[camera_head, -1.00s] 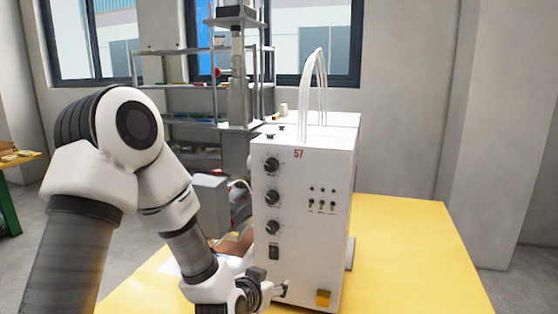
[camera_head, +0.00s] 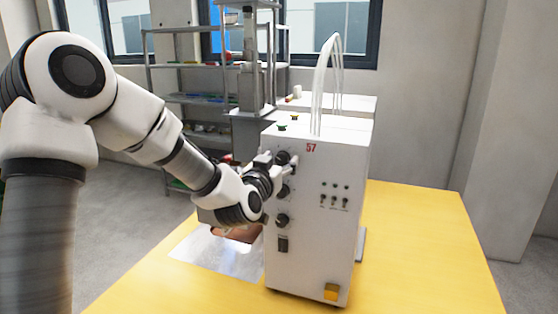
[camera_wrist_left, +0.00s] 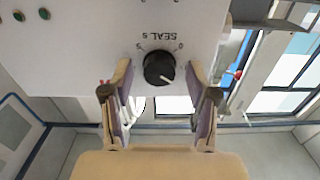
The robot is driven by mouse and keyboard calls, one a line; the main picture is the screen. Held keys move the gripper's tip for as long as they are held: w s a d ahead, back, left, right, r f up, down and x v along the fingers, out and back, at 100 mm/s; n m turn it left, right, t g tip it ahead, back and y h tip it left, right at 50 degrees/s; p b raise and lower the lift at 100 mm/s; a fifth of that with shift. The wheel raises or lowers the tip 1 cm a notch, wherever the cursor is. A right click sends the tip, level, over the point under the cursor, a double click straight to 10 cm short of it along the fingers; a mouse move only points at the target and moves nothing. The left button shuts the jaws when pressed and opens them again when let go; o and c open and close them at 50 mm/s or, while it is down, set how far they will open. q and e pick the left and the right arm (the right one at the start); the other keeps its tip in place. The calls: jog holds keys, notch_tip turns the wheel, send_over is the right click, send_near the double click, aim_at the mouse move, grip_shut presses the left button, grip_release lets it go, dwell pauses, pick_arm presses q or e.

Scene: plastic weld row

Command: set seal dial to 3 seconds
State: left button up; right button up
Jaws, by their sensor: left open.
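My left gripper (camera_wrist_left: 160,78) is open, with one finger on each side of the dial; contact cannot be told. My right gripper is out of view.
The yellow table (camera_head: 420,260) is clear to the right.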

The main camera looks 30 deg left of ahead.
pick_arm(q)
grip_shut()
jog(key=shift+m, duration=0.3)
jog(key=m, duration=0.6)
jog(key=shift+m+p, duration=0.4)
jog(key=m+p, duration=0.1)
jog(key=m, duration=0.3)
jog(key=shift+d+m, duration=0.1)
jog(key=shift+m, duration=0.2)
jog(key=shift+m+p, duration=0.55)
jog(key=shift+m, duration=1.35)
